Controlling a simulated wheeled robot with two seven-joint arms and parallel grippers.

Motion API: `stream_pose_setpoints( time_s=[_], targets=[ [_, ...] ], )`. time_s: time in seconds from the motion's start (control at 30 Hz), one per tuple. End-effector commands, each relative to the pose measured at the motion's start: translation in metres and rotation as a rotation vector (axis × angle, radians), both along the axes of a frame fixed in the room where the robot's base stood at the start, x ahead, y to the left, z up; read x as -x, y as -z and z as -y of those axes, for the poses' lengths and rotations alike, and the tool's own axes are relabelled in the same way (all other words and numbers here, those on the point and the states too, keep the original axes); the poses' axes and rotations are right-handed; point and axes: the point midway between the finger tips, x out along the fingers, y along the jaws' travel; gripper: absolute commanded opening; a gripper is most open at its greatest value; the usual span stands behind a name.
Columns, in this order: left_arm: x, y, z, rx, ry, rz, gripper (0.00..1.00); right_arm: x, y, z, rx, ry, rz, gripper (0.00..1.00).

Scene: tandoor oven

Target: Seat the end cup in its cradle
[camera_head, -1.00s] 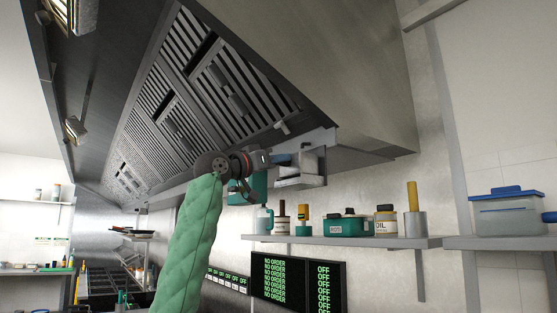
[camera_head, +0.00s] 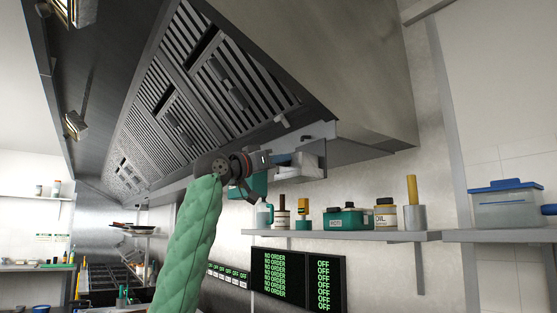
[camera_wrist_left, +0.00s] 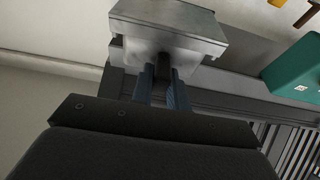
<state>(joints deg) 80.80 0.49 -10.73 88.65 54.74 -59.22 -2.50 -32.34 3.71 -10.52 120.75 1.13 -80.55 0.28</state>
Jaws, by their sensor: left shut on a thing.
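The end cup is a grey metal box (camera_head: 308,168) under the lower edge of the hood, near its right end. In the left wrist view the cup (camera_wrist_left: 168,32) is straight ahead, beyond the fingertips. My left gripper (camera_head: 272,160) is at the cup's left side. In the left wrist view its two blue-grey fingers (camera_wrist_left: 161,85) are shut on a dark tab of the cup. The cup is close below the hood's edge; I cannot tell whether they touch. The cradle cannot be clearly told apart from the hood's edge. My right gripper is not in view.
The hood (camera_head: 375,90) with slatted filters hangs overhead. A wall shelf (camera_head: 365,236) below holds bottles, a teal box (camera_head: 342,220) and a grey pot (camera_head: 414,217). A teal box (camera_wrist_left: 296,70) is at the right in the left wrist view. Order screens (camera_head: 298,280) hang below the shelf.

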Motion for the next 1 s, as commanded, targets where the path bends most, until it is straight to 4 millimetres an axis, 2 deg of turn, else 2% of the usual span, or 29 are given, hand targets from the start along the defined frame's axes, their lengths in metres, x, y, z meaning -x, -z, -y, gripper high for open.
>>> stream_pose_setpoints(
  time_s=[0.07, 0.1, 0.2, 0.57, 1.0],
  targets=[
    [0.0, 0.002, 0.0, 0.0, 0.0, 0.0, 0.0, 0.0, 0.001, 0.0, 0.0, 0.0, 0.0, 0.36],
    [0.0, 0.001, 0.0, 0.001, 0.0, 0.001, 0.22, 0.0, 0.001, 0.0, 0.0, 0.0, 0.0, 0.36],
    [0.0, 0.001, 0.0, 0.001, 0.0, 0.001, 0.41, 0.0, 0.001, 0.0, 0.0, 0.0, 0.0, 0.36],
    [0.002, 0.003, -0.002, -0.001, 0.0, 0.001, 0.41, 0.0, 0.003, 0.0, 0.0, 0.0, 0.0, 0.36],
    [0.018, 0.011, -0.024, 0.0, -0.001, 0.001, 0.41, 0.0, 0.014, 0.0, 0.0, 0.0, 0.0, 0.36]
  ],
)
